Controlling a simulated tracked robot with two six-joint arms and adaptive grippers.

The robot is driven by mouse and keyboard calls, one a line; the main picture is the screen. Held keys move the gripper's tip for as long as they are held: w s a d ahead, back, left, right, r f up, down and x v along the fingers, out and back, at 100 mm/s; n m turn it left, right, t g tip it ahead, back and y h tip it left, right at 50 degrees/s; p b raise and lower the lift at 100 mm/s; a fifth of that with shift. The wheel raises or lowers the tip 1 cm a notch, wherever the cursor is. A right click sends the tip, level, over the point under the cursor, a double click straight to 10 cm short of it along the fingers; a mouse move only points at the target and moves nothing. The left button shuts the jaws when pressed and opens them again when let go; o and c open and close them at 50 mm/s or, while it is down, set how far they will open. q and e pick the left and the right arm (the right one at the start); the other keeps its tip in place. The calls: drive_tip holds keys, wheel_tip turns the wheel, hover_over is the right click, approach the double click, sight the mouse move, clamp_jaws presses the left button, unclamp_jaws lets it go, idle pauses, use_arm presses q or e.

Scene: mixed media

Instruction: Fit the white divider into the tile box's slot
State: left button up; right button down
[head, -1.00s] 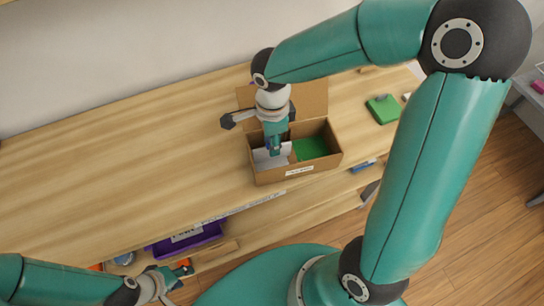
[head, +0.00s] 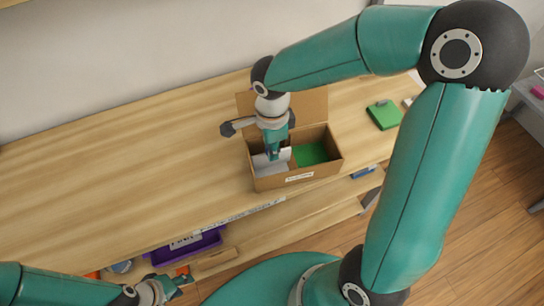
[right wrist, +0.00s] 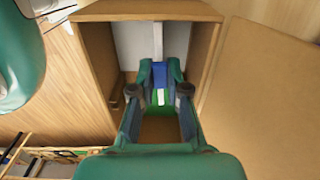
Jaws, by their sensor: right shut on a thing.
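The tile box (head: 262,182) is an open brown cardboard box with a white label on its front, standing on the wooden table. Its right part has a green floor or content; its left part looks pale. My right gripper (head: 273,154) points down into the box, near its middle. The white divider (head: 285,155) shows beside the fingers, upright, partly hidden by them. In the right wrist view my right gripper (right wrist: 160,92) is shut inside the box walls, with a white panel beyond. Whether the divider sits in the slot is hidden. My left gripper (head: 180,281) is low at the left, away from the box.
The box's lid flap (head: 308,103) stands open behind it. A green object (head: 384,114) lies on the table to the right. A purple bin (head: 186,246) sits on the shelf below the table's front edge. The table's left half is clear.

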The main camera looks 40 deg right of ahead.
drive_tip(key=shift+r, duration=0.2)
drive_tip(key=shift+r+p, duration=0.55)
drive_tip(key=shift+r, duration=0.3)
drive_tip(key=shift+r, duration=0.1)
drive_tip(key=shift+r+p, duration=2)
drive_tip(key=shift+r, duration=0.9)
